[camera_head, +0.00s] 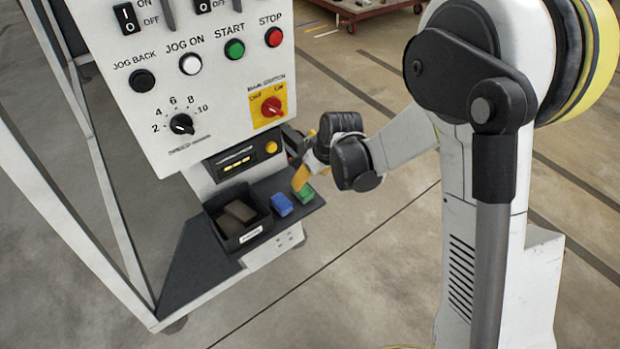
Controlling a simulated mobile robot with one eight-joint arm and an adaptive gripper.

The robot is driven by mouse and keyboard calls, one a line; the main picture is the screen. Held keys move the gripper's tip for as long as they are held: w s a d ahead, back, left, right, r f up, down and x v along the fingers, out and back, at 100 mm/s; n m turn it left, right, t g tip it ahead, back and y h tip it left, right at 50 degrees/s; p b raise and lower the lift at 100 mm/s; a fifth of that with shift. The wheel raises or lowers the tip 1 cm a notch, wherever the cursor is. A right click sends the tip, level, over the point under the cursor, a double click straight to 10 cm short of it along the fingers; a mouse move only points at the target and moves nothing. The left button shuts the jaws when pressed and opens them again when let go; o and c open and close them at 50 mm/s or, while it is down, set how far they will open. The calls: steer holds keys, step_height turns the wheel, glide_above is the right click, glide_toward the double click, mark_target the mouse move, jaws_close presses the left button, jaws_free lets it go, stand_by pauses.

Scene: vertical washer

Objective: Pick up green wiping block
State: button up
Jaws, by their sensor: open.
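The green wiping block (306,194) lies on the dark shelf (262,186) under the control panel, near the shelf's right end. My gripper (298,178) is just above and beside the green block, with a yellow-orange finger reaching down close to it. The gripper is open. The finger and wrist hide part of the block's upper side, and I cannot tell whether a finger touches it.
A blue block (281,205) lies just left of the green one. A black bin (240,238) with brown blocks (239,211) stands further left. The control panel (190,85), with buttons and a red rotary switch (271,107), rises close behind. Open floor lies in front.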

mark_target(303, 189)
steer(key=b+x, duration=0.2)
steer(key=x, duration=0.3)
steer(key=shift+d+f, duration=0.1)
steer(key=shift+f, duration=0.15)
steer(key=b+x, duration=0.3)
steer(key=x, duration=0.2)
steer(key=shift+w+f, duration=0.25)
steer(key=shift+f, duration=0.05)
steer(key=shift+d+r, duration=0.1)
steer(key=shift+r, duration=0.05)
steer(key=shift+c, duration=0.9)
steer(key=c, duration=1)
